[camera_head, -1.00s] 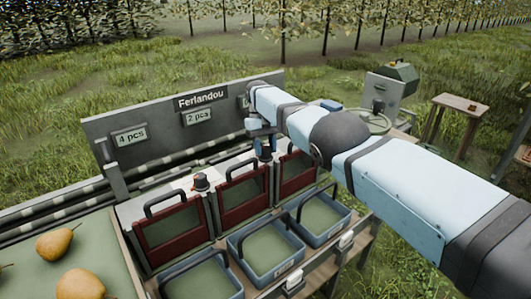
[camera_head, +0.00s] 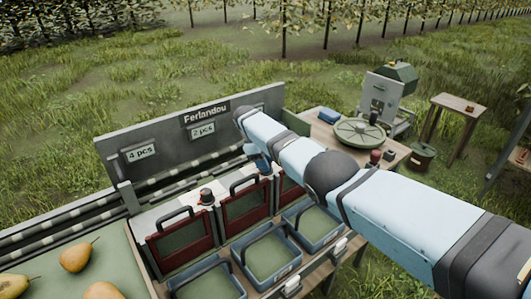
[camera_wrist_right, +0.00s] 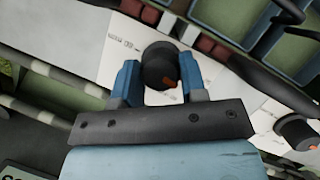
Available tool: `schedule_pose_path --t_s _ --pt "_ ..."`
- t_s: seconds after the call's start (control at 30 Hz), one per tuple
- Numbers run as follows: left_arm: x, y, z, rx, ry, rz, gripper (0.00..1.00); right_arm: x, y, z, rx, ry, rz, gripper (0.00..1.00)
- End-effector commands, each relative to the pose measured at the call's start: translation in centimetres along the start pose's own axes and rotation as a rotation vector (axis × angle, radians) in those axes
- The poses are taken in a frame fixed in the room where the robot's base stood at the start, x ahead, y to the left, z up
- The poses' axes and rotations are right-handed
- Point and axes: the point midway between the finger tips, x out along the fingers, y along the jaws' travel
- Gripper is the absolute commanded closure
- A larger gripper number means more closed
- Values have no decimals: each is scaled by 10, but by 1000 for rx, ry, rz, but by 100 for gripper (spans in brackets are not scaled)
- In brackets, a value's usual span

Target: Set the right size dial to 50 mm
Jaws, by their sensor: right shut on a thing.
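The right size dial (camera_wrist_right: 158,66) is a round black knob with an orange mark, on a white plate with small print (camera_wrist_right: 115,48). In the right wrist view the two blue fingers of my right gripper (camera_wrist_right: 158,82) stand on either side of it and are shut on it. The orange mark is at the knob's lower right; the setting is too small to read. In the head view my right gripper (camera_head: 262,165) is mostly hidden by its arm, which also covers the dial. Another size dial (camera_head: 206,197) stands free to the left and shows in the wrist view (camera_wrist_right: 295,130). My left gripper is out of view.
Red-framed gates (camera_head: 182,247) with black handles stand behind blue crates (camera_head: 268,285). A grey board (camera_head: 172,135) with count signs rises behind. Pears (camera_head: 80,256) lie at left. A round green turntable (camera_head: 360,132) is on the table at right.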

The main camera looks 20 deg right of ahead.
Motion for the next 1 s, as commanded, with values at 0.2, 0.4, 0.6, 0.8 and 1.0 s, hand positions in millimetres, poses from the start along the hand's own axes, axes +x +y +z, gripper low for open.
schedule_pose_path --t_s 0.2,0.4,0.6,0.8,1.0 --pt "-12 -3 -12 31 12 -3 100 -6 0 1 -107 3 48 85" --pt "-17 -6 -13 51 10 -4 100 -4 0 0 -162 3 71 85" --pt "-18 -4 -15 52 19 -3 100 -3 0 0 -180 3 79 85" --pt "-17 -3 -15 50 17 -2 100 -2 0 0 -181 3 80 85" --pt "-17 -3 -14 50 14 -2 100 -2 0 0 -181 3 79 50"
